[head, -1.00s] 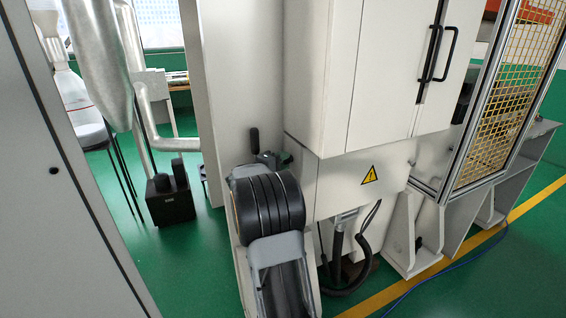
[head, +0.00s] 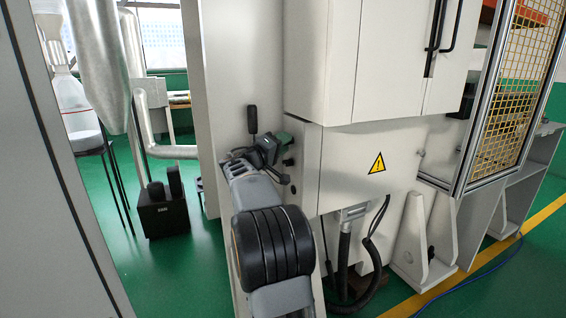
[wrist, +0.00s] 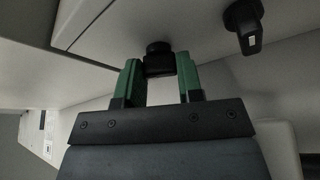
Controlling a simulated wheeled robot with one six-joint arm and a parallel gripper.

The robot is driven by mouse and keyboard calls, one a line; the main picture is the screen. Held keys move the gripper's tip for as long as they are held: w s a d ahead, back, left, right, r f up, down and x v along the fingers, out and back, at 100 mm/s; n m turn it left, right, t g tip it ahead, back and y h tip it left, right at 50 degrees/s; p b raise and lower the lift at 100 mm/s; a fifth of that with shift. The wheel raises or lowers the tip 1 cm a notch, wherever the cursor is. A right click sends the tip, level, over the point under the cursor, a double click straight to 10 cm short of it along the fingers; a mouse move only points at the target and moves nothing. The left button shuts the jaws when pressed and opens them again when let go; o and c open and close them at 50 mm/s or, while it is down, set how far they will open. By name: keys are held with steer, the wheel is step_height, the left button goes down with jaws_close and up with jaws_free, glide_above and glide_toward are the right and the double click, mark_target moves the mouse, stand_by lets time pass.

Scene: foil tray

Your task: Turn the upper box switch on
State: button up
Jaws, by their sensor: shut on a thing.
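My gripper (head: 280,143) is at the left side face of the white cabinet's lower box, near its top, in the head view. In the wrist view its two green fingers (wrist: 160,80) stand on either side of a black switch knob (wrist: 158,62) and are shut on it. A second black switch knob with a white mark (wrist: 243,25) is to the right and free of the fingers. In the head view a small dark knob (head: 293,189) shows on the box below my gripper. The gripped knob's setting is hidden by the fingers.
The white cabinet (head: 340,60) overhangs the lower box (head: 350,165), which bears a yellow warning sign (head: 377,163). A tall pale panel (head: 225,80) stands close on the left. A black hose (head: 370,250) hangs below.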

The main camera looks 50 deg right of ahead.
steer(key=m+b, duration=0.2)
steer(key=b, duration=0.1)
steer(key=shift+f+g+h+b, duration=0.25)
steer(key=shift+g+h+b, duration=0.05)
steer(key=shift+g, duration=0.1)
steer(key=shift+r+m, duration=0.15)
steer(key=shift+m, duration=0.15)
steer(key=o, duration=0.9)
steer(key=shift+o, duration=0.2)
steer(key=shift+a, duration=0.1)
steer(key=v, duration=1.3)
steer(key=shift+a, duration=0.35)
